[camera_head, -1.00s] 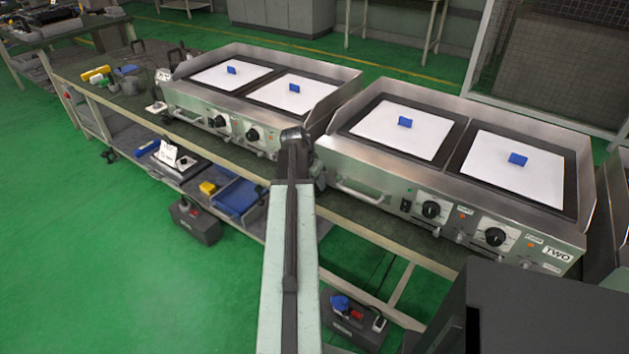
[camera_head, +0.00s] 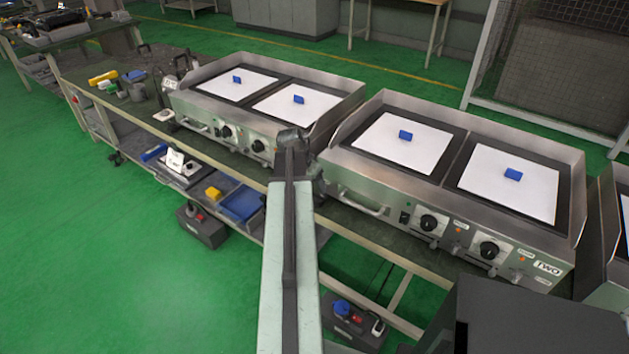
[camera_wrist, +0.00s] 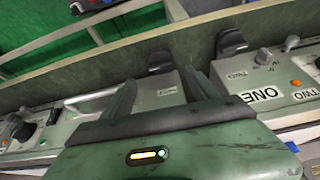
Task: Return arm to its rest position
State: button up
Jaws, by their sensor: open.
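My arm (camera_head: 292,235) reaches forward from the bottom middle of the head view, ending between two steel heating units. My gripper is hidden behind the arm's end there. In the wrist view my gripper (camera_wrist: 195,58) is open, its two dark fingers apart with nothing between them. Beyond the fingers are the heating units' front panels, with knobs and a label reading ONE (camera_wrist: 260,96). The right heating unit (camera_head: 380,195), labelled TWO, and the left heating unit (camera_head: 215,118) each hold two white plates with small blue blocks on them.
The units stand on a long workbench (camera_head: 235,172) with a lower shelf holding a blue tray (camera_head: 241,203). Small tools and a yellow item (camera_head: 103,79) lie at the bench's left end. A dark box (camera_head: 202,227) is on the floor. Green floor (camera_head: 110,270) is open at left.

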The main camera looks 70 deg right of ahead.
jog(key=shift+a+r, duration=0.1)
jog(key=shift+r, duration=0.1)
dwell(0.3)
jog(key=w+a+r+n+t+p, duration=0.1)
jog(key=w+a+r+n+p, duration=0.25)
jog(key=w+a, duration=1.1)
jog(key=w+a+r+n+t+p, duration=0.2)
jog(key=w+a+r+n+p, duration=0.15)
jog(key=w+a, duration=1.05)
jog(key=w+a+r+n+y+p, duration=0.1)
jog(key=w+a+n+p, duration=0.2)
jog(key=a, duration=0.9)
jog(key=w+a+r+n+y, duration=0.15)
jog(key=w+a+n, duration=0.35)
jog(key=a, duration=0.7)
jog(key=s+a+n+g+y+p, duration=0.1)
jog(key=s+a+n, duration=0.4)
jog(key=a, duration=0.6)
jog(key=shift+s+a+n+g+y, duration=0.2)
jog(key=shift+a+n+g+y, duration=0.2)
jog(key=shift+n, duration=0.3)
